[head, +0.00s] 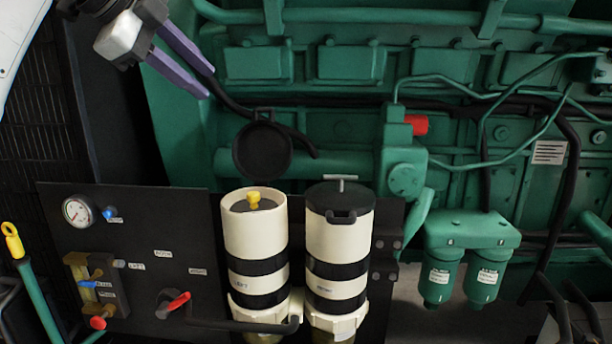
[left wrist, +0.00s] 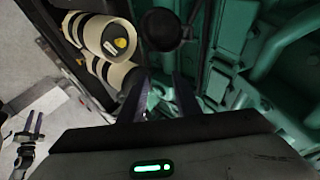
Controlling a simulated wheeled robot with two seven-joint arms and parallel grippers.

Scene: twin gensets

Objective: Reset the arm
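My left gripper (head: 208,83) hangs at the upper left of the head view, in front of the green engine block. Its two purple fingers are apart with nothing between them. In the left wrist view its dark fingers (left wrist: 157,100) also stand apart and empty. The gripper is above and left of the round black cap (head: 262,150) and touches nothing that I can see. What looks like my right gripper (left wrist: 30,135) shows small at the lower left of the left wrist view, its fingers apart; it is outside the head view.
Two cream-and-black filter canisters, left (head: 255,235) and right (head: 338,240), stand beside a black panel (head: 140,235) with a gauge (head: 77,211) and a red-handled valve (head: 174,302). Green twin filters (head: 470,235) hang at right. Pipes and hoses cross the engine (head: 350,62).

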